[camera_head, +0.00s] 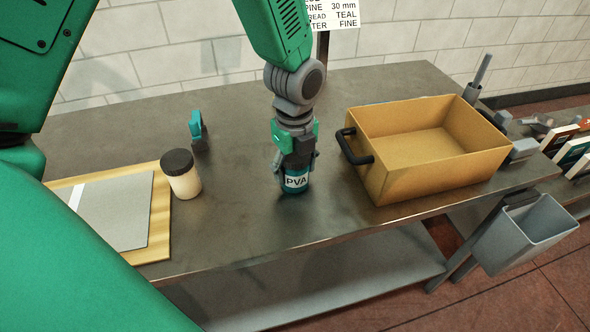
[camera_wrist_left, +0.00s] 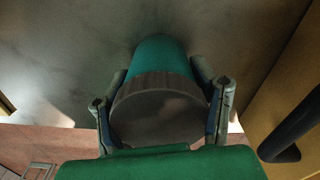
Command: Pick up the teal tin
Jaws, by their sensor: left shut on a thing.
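The teal tin (camera_head: 296,181) has a white label reading PVA and stands upright on the metal table in the head view. My left gripper (camera_head: 296,168) comes down on it from above, with its fingers on both sides of the top. In the left wrist view the tin's teal side (camera_wrist_left: 160,57) and its dark ridged lid (camera_wrist_left: 160,108) show between the two fingers. The left gripper (camera_wrist_left: 163,108) is shut on the tin. In the head view the gripper hides the tin's lid. My right gripper is not in view.
A tan box (camera_head: 425,145) with a black handle stands close on the right. A dark-lidded jar (camera_head: 184,175) and a wooden board (camera_head: 160,215) with a grey sheet lie left. A small teal-topped object (camera_head: 197,128) stands behind.

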